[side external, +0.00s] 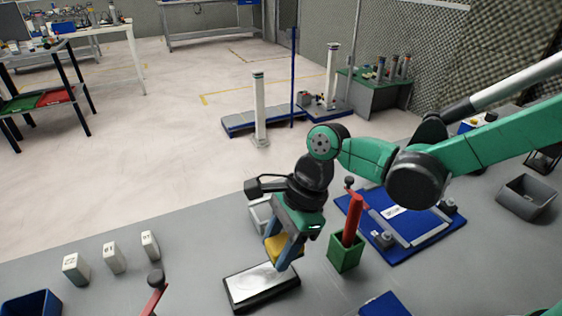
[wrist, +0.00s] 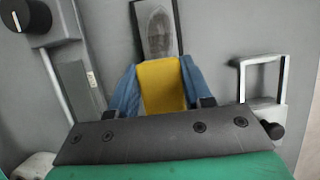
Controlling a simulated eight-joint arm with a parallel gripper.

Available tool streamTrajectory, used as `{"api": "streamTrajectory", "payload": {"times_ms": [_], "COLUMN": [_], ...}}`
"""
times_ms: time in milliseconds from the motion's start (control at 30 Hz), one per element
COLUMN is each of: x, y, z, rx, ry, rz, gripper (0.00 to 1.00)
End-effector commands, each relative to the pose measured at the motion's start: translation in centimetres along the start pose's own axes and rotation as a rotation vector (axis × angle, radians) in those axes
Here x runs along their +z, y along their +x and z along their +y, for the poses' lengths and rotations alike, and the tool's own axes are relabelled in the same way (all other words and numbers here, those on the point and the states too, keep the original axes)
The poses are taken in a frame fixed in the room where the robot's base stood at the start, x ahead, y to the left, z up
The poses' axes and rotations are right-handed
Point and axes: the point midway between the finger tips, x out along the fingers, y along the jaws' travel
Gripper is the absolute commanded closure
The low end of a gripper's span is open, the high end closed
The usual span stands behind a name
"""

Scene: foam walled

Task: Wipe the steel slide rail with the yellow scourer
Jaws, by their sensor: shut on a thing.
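The yellow scourer (side external: 289,247) is held between the blue fingers of my gripper (side external: 283,254). In the wrist view the scourer (wrist: 161,86) fills the gap between the fingers (wrist: 160,92). A flat, shiny steel piece with a dark edge, which looks like the slide rail (side external: 258,284), lies on the grey bench below my gripper. In the wrist view the rail (wrist: 157,32) shows a dark smudge on its face, just beyond the scourer. My gripper is over the rail's far right end. I cannot tell whether the scourer touches it.
A green box (side external: 345,254) with a red-handled tool stands close right of my gripper. A blue board (side external: 416,243) with metal fittings lies farther right. A pale frame (side external: 258,215) is behind my gripper. Several white blocks (side external: 113,257) stand left.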

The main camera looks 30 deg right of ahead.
Motion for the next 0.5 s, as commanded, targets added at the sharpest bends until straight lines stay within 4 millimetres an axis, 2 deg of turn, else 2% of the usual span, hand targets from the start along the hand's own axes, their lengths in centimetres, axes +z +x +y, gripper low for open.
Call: {"api": "streamTrajectory", "payload": {"times_ms": [267,333,400,500], "x": [-1.0,-1.5,-0.5,0.3], "y": [2.4,3.7,3.0,3.6], "z": [0.0,-0.1,0.0,0.0], "rx": [0.000,0.000,0.001,0.001], "ry": [0.000,0.000,-0.002,-0.003], "rz": [0.000,0.000,0.000,0.001], "gripper": [1.00,1.00,1.00,1.00]}}
